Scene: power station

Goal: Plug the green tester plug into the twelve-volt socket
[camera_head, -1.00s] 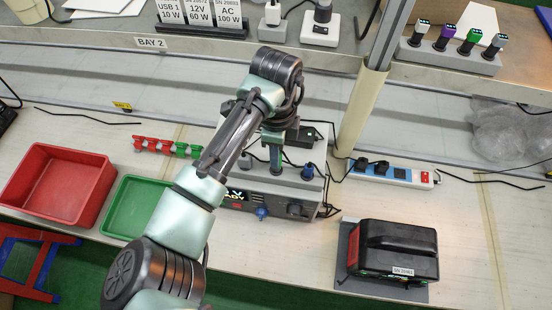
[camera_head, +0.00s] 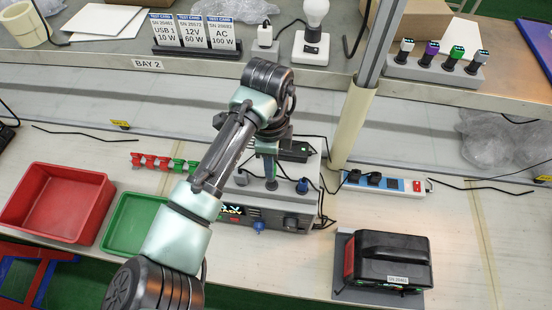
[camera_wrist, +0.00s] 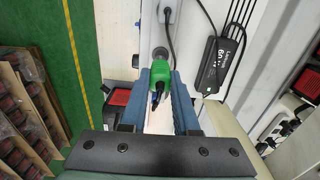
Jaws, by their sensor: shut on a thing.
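My gripper (camera_head: 269,172) points down over the top of the grey test unit (camera_head: 285,218), which has a lit display. In the wrist view, my gripper (camera_wrist: 160,72) has its two fingers shut on the green tester plug (camera_wrist: 161,79). The plug stands over a dark round seat (camera_wrist: 159,52) on the unit's top; I cannot tell whether it is clear of it. The black power station (camera_head: 392,256), with a red end and a top handle, sits on a grey mat (camera_head: 345,290) at right. I cannot make out its twelve-volt socket.
A blue plug (camera_head: 302,186) stands beside my gripper. A black adapter (camera_head: 294,151) and cables lie behind. A power strip (camera_head: 385,181) lies at right, near an upright post (camera_head: 353,122). Red (camera_head: 100,205) and green (camera_head: 112,240) bins stand at left. A shelf above holds several coloured plugs (camera_head: 453,60).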

